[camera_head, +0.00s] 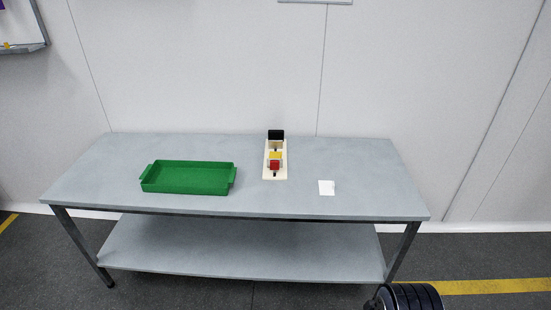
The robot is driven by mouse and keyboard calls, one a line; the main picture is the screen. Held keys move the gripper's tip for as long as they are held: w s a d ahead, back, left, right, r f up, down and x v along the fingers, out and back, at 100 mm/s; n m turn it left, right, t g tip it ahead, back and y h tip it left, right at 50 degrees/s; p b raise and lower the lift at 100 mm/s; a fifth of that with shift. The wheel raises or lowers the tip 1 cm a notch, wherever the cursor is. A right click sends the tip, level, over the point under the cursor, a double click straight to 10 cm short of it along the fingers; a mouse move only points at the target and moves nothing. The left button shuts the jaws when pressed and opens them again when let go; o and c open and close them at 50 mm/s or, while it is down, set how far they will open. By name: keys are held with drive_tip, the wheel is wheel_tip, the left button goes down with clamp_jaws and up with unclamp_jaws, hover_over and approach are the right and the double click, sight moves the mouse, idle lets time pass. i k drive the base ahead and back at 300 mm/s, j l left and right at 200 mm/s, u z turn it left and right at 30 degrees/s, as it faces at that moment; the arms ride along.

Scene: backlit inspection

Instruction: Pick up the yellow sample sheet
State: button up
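The yellow sample sheet (275,155) is a small yellow piece on a narrow cream rack (282,177) on the table. It stands between a black sheet (276,134) behind it and a red sheet (275,165) in front. The red sheet seems to hide its lower part. The sheets look upright, but they are too small to tell their exact tilt. My gripper is not seen in this view.
The grey table (345,155) has a lower shelf (240,248). A green tray (188,189) with handles, seemingly empty, is left of the rack. A small white item (326,187) lies to its right. The tabletop is otherwise clear. A wall stands behind.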

sight(272, 154)
drive_tip(key=i+j+u, duration=0.15)
drive_tip(key=i+j, duration=0.35)
drive_tip(key=i+j+u, duration=0.15)
drive_tip(key=i+j, duration=0.25)
drive_tip(key=i+j+u, duration=0.2)
drive_tip(key=i+j, duration=0.15)
drive_tip(key=i, duration=0.3)
